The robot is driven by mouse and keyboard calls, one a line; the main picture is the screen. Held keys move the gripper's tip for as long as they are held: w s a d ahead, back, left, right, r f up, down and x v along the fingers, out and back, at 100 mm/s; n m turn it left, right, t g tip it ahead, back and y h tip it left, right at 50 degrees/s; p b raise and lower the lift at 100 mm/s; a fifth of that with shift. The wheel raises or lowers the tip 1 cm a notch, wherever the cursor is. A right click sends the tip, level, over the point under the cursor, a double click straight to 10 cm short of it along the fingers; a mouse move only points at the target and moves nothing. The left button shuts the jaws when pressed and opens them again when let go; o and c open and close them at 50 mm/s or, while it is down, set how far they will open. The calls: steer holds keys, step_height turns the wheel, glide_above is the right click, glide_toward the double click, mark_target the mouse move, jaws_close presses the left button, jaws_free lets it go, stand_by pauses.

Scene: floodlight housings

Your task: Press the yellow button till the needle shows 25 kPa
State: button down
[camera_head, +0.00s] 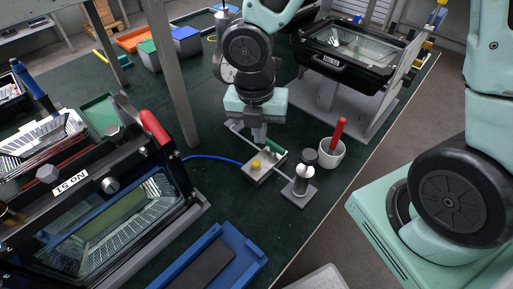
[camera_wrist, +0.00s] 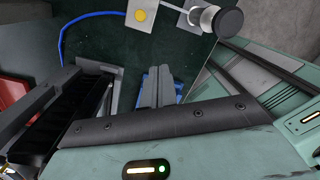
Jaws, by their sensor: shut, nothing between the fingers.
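The yellow button (camera_head: 256,164) sits on top of a small pale box (camera_head: 267,171) on the green bench. It also shows at the top of the wrist view (camera_wrist: 140,15). My gripper (camera_head: 260,139) is shut and empty, fingers pointing down, above and just behind the button, apart from it. In the wrist view its fingers (camera_wrist: 160,87) are together, with the button beyond their tips. I cannot make out a needle or reading.
A blue hose (camera_head: 213,158) runs left from the box to the housing marked No 51 (camera_head: 110,185). A white cup (camera_head: 329,155) with a red-handled tool stands right of the post. A blue tray (camera_head: 238,254) lies in front. A black housing (camera_head: 350,62) stands behind right.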

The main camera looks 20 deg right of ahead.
mark_target(257, 162)
steer(key=w+d+f+n+p, duration=0.2)
steer(key=w+n, duration=0.4)
steer(key=n, duration=0.5)
steer(key=shift+f+n+y, duration=0.25)
steer(key=shift+n+y, duration=0.15)
steer(key=shift+d, duration=0.1)
step_height(257, 162, down, 14)
steer(key=b, duration=0.3)
